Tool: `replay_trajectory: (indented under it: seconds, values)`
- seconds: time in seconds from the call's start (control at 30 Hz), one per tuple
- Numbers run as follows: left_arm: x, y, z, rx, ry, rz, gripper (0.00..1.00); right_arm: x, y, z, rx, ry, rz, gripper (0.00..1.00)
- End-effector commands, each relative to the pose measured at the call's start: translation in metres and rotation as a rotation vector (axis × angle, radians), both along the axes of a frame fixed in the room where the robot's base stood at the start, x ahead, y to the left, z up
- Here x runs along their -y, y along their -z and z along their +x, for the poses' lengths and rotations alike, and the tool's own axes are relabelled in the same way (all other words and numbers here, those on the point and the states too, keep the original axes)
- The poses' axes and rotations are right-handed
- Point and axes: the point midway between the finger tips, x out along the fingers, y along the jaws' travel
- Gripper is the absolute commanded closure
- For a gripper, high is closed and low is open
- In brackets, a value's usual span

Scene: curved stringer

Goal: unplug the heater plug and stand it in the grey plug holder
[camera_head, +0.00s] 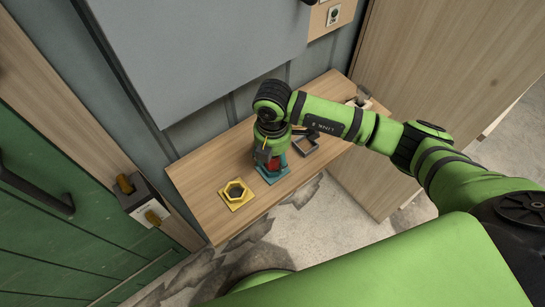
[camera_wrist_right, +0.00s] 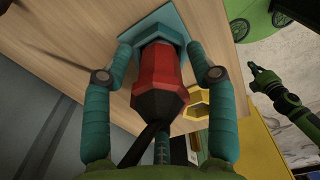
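A red plug (camera_wrist_right: 158,78) with a black cord stands upright at a teal holder (camera_wrist_right: 178,22) on the wooden shelf. The red plug (camera_head: 273,164) also shows in the head view, partly hidden by my right gripper. I cannot tell whether it is the heater plug. My right gripper (camera_wrist_right: 160,48) reaches down with one teal finger on each side of the red plug. Whether the fingers press on it is unclear. The grey plug holder (camera_head: 305,152) is a square frame just right of the teal holder (camera_head: 272,180) and looks empty. My left gripper is not in view.
A yellow hexagonal holder (camera_head: 236,190) lies empty left of the teal one. A wall box (camera_head: 145,205) with yellow-orange parts is at the far left. A wall socket (camera_head: 333,15) is at the top. A small pale object (camera_head: 360,101) is at the shelf's right end.

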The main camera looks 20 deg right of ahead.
Motion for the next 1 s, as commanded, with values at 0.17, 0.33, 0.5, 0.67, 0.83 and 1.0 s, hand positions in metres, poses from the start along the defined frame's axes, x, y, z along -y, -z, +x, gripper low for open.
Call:
replay_trajectory:
  seconds: [0.17, 0.33, 0.5, 0.67, 0.83, 1.0]
  values:
    - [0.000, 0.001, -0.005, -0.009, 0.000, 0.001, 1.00, 0.000, 0.000, 0.000, 0.000, 0.000, 0.000, 0.96]
    - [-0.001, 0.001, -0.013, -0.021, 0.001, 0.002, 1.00, 0.000, -0.001, 0.000, 0.001, 0.000, 0.000, 0.96]
    - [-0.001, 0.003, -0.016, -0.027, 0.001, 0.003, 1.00, 0.000, -0.003, 0.001, 0.002, 0.000, 0.002, 0.96]
    - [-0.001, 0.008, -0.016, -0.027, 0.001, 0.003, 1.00, 0.000, -0.017, 0.002, 0.006, 0.001, 0.002, 0.96]
    - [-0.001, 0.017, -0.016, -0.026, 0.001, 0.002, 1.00, 0.007, -0.044, -0.002, 0.004, 0.003, -0.001, 0.96]
    - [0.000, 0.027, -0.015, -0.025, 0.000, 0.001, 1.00, 0.043, -0.067, -0.025, 0.005, 0.003, -0.004, 0.96]
